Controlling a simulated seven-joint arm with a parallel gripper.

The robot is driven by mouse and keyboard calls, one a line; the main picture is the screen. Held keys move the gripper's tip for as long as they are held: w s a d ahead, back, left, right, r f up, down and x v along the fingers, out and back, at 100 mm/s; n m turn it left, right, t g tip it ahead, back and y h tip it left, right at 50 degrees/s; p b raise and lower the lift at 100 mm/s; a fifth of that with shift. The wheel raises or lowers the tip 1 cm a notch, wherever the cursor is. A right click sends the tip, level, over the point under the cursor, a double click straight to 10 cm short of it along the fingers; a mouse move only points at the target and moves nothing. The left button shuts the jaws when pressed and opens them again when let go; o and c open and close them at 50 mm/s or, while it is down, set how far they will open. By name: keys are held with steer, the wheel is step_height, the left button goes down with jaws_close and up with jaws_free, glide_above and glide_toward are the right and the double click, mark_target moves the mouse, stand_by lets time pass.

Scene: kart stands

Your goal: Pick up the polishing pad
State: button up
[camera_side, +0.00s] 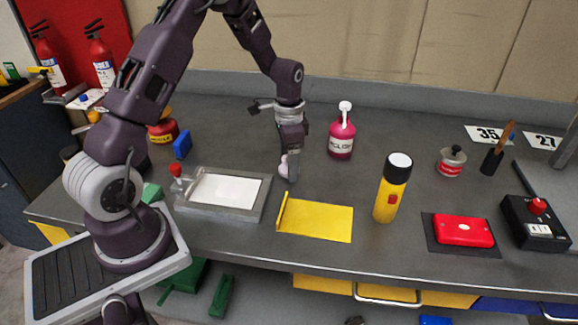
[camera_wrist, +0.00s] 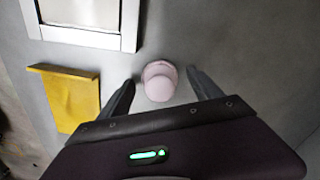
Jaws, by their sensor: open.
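The polishing pad appears to be the small pale pink, rounded piece (camera_wrist: 160,82) on the grey worktop. In the wrist view it sits between the two dark fingers of my gripper (camera_wrist: 161,80), with visible gaps on both sides. In the side view my gripper (camera_side: 289,170) points down at the worktop, and the pad (camera_side: 284,166) shows at its fingertips, partly hidden by a finger. My gripper is open and not closed on the pad.
A framed white plate (camera_side: 226,189) lies to the left and a yellow bent plate (camera_side: 318,219) in front. A pink bottle (camera_side: 342,138) stands behind right. A blue block (camera_side: 182,145) is behind left.

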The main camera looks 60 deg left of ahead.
steer(key=c, duration=1.6)
step_height(320, 180, up, 10)
steer(key=shift+r, duration=0.1)
steer(key=o, duration=0.8)
steer(key=c, duration=0.5)
